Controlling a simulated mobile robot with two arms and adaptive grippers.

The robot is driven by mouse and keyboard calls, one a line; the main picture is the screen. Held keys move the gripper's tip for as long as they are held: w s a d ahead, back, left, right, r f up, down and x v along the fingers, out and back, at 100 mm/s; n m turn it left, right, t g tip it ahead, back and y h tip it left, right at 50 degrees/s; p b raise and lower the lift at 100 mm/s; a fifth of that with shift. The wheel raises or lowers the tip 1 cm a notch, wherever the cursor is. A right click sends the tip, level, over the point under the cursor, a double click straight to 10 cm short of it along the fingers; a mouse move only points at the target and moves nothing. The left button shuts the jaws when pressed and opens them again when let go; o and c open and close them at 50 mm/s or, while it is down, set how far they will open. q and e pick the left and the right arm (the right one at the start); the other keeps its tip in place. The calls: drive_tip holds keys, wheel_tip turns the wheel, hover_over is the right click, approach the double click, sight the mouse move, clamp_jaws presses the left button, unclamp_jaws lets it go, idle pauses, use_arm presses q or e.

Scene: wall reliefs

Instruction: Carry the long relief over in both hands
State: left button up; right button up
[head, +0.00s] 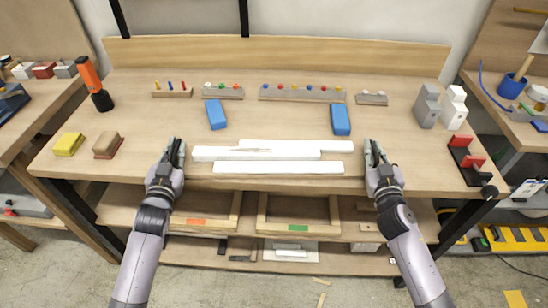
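Three long white bars lie close together, left to right, near the table's front edge. The middle bar (255,154) reaches furthest left and has brownish marks along its upper edge; the back bar (300,146) reaches furthest right, and the front bar (278,168) is plain. I cannot tell which is the long relief. My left gripper (175,151) is just left of the bars, apart from them. My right gripper (374,152) is just right of them, also apart. Both look open and empty, with fingers pointing away from me.
Two blue blocks (215,114) (340,119) lie behind the bars. Pegged racks (300,94) line the back. An orange-black tool (95,84), a yellow sponge (69,144) and a brown block (107,145) are left. Grey (427,106) and white blocks (453,108) and a red-black holder (468,161) are right.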

use_arm(q)
clamp_jaws()
use_arm(e)
clamp_jaws()
